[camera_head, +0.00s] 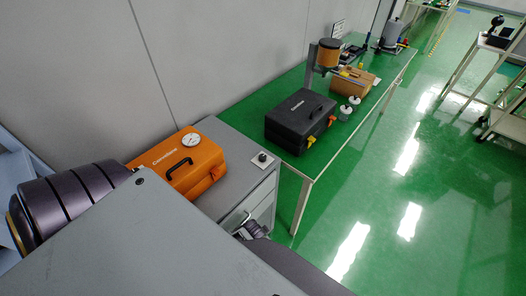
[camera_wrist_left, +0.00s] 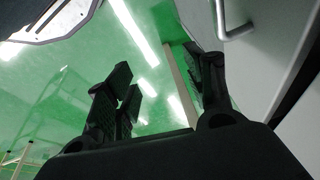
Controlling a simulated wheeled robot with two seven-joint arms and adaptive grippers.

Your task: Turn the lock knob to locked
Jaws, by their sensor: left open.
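The lock knob (camera_head: 262,157) is a small black knob on a light square plate, on top of the grey cabinet (camera_head: 236,142) near its right edge. Its pointing direction is too small to tell. My left gripper (camera_wrist_left: 160,76) is open in the left wrist view, with nothing between its fingers. The knob does not show in that view. In the head view a dark part of my arm (camera_head: 252,230) shows below the cabinet top, by its front; the fingers cannot be made out there. My right gripper is not in view.
An orange case (camera_head: 178,166) with a round dial sits left of the knob. A metal handle (camera_wrist_left: 236,30) is close to my left gripper. A green-topped table (camera_head: 240,112) with a black case (camera_head: 300,118) stands beyond. A large grey surface (camera_head: 150,240) blocks the foreground.

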